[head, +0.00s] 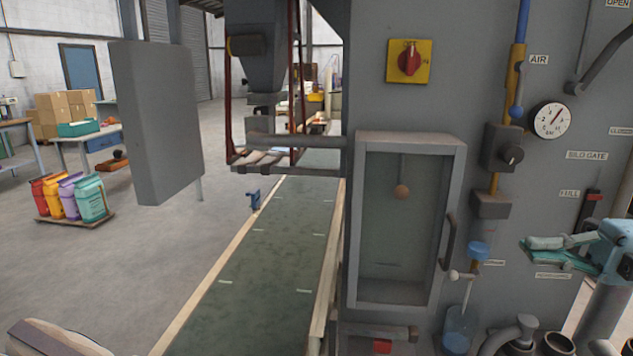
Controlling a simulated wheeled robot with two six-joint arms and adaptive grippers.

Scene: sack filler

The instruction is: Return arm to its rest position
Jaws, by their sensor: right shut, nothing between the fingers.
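My right gripper (528,246) is at the right side of the head view, in front of the grey sack filler cabinet (400,105). Its fingers point left and are shut with nothing between them. It is near the labels on the panel's lower right; I cannot tell whether it touches the panel. My right arm comes in from the right edge. My left gripper is not in view.
The panel carries a red rotary switch (409,60), a round gauge (550,119) and a windowed door (400,225) that looks shut. A green conveyor belt (262,255) runs away left of it. Colourful sacks (75,197) stand on a pallet at the left.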

